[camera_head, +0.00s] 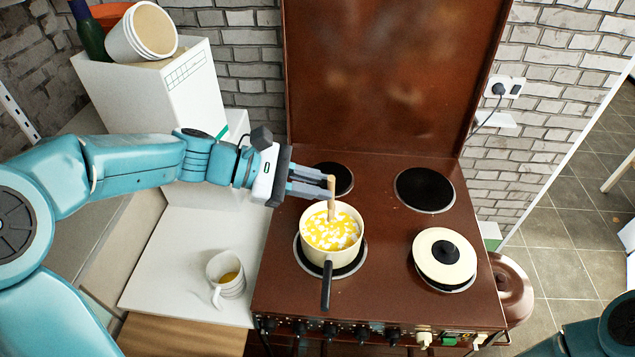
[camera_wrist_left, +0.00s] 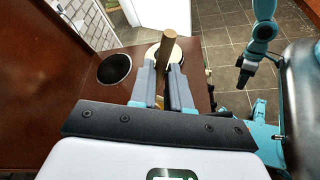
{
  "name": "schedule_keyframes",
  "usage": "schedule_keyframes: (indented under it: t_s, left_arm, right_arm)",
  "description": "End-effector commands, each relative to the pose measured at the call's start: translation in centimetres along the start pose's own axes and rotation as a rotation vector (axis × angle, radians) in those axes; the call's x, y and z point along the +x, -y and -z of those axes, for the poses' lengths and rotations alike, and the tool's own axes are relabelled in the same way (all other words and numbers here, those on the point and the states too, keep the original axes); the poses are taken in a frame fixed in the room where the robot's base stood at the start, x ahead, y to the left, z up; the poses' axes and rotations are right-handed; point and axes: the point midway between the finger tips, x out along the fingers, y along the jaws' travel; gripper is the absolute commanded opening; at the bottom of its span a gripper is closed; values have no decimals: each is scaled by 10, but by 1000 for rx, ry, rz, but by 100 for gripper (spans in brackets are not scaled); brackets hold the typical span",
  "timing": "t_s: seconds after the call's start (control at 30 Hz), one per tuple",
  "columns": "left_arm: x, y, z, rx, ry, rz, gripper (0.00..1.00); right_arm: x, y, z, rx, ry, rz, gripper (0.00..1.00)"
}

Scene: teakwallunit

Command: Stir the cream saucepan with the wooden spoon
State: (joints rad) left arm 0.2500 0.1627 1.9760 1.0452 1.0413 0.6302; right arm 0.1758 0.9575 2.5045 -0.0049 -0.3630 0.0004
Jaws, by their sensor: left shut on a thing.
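The cream saucepan (camera_head: 342,255) stands on the front left hotplate in the head view, its dark handle pointing to the front. It holds a white and yellow mixture. The wooden spoon (camera_head: 331,205) stands nearly upright at the pan's back edge, its lower end hidden in the mixture. My left gripper (camera_head: 326,188) is shut on the spoon's handle above the pan. In the left wrist view the spoon's handle (camera_wrist_left: 168,45) sticks up between the fingertips (camera_wrist_left: 163,70). My right gripper (camera_wrist_left: 243,76) shows small in the left wrist view; its jaws are unclear.
A cream lid (camera_head: 432,260) with a dark knob lies on the front right hotplate. The two back hotplates are bare. A mug (camera_head: 227,274) stands on the white counter left of the brown stove. The raised stove cover (camera_head: 390,70) stands behind.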

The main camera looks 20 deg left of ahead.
Motion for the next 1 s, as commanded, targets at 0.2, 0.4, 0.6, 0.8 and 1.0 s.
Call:
schedule_keyframes:
  t_s: [0.2,0.4,0.6,0.8,1.0]
  left_arm:
    - [4,4,10,0,0,-1,0]
    - [11,5,27,-1,0,-1,0]
    - [18,4,43,-1,0,0,0]
    - [26,3,60,-1,0,0,0]
    - [33,1,76,0,0,0,0]
  right_arm:
    - [8,-3,0,0,0,0,43]
    - [20,-7,0,0,0,0,43]
    - [30,-11,0,0,0,0,43]
    - [40,-14,1,0,0,0,43]
    - [50,-18,1,0,0,0,43]
